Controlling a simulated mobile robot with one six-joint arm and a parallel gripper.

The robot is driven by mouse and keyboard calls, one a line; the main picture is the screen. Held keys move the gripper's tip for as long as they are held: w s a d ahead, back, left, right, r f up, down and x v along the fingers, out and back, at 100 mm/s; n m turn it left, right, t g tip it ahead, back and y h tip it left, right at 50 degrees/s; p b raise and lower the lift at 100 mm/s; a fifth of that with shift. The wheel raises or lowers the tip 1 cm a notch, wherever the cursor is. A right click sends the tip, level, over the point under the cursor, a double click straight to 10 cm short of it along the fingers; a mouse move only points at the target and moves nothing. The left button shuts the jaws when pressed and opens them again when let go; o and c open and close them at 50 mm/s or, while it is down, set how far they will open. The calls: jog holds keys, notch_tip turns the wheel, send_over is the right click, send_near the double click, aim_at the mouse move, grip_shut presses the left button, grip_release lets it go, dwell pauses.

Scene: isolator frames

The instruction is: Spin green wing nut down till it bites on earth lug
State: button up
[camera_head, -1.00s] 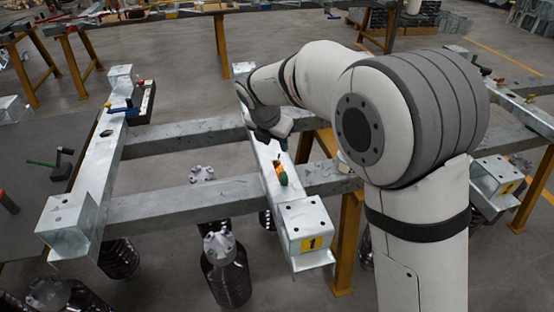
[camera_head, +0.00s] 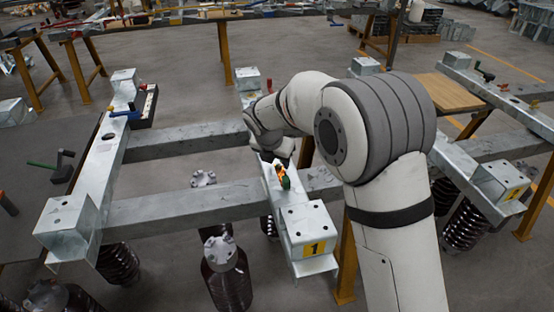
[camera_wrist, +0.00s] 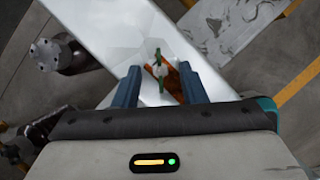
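The green wing nut (camera_head: 286,182) stands on the galvanised beam with the number 1 plate, beside the orange earth lug (camera_head: 278,169). In the wrist view the green wing nut (camera_wrist: 158,56) shows as thin green wings around a pale centre, with the copper-orange earth lug (camera_wrist: 176,88) slanting beneath it. My gripper (camera_wrist: 160,70) is open, its two blue-grey fingers to either side of the nut in that view, nothing clasped. In the head view my gripper (camera_head: 275,154) is just behind the lug. The gap in height and the nut's seating on the lug are unclear.
The galvanised beam (camera_head: 302,218) rests across grey crossbars (camera_head: 190,203). Dark ribbed insulators (camera_head: 228,278) stand below. A second beam (camera_head: 95,180) at left carries a blue-handled tool (camera_head: 125,113). A yellow trestle leg (camera_head: 345,260) stands at right.

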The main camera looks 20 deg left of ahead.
grip_shut()
jog(key=shift+a, duration=0.1)
dwell(0.3)
